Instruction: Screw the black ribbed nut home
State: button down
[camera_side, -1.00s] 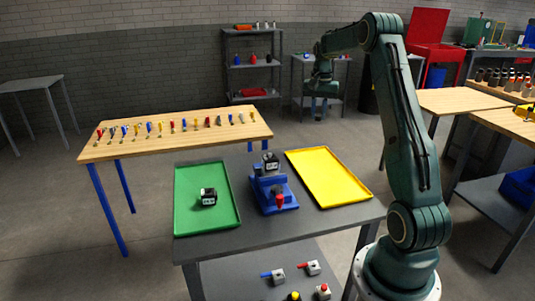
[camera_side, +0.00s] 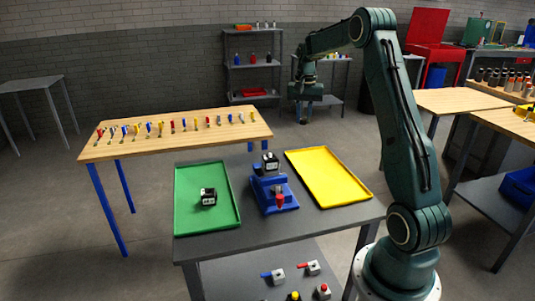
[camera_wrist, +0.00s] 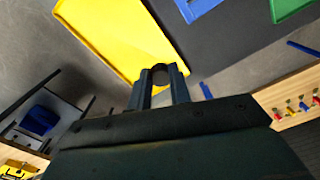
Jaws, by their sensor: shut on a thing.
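My gripper (camera_side: 303,108) hangs in the air behind the grey work table, pointing down. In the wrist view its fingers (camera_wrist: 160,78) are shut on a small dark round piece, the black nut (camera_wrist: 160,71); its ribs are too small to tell. A blue fixture (camera_side: 268,192) with a red knob stands on the table between the trays. It holds a black block with a pale face (camera_side: 270,163) upright at its top. The nut is well apart from this block. The fixture's blue edge also shows at the top of the wrist view (camera_wrist: 197,8).
A green tray (camera_side: 183,222) on the left holds a similar black block (camera_side: 208,197). A yellow tray (camera_side: 328,178) on the right is empty. A wooden bench (camera_side: 170,149) with a row of coloured tools stands behind left. The air above the trays is clear.

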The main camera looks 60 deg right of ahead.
jog(key=w+a+n, duration=0.1)
jog(key=a, duration=0.3)
jog(key=w+a+n, duration=0.1)
jog(key=w+a, duration=0.1)
jog(key=a, duration=0.2)
jog(key=w+a+n, duration=0.1)
jog(key=w+a, duration=0.1)
jog(key=a, duration=0.3)
jog(key=shift+w+f, duration=0.1)
jog(key=shift+f, duration=0.25)
jog(key=shift+f, duration=0.15)
send_over(270, 156)
jog(key=shift+f, duration=2.05)
jog(key=shift+f, duration=1.15)
dwell(1.6)
jog(key=c, duration=1.2)
grip_release()
notch_tip(270, 156, up, 14)
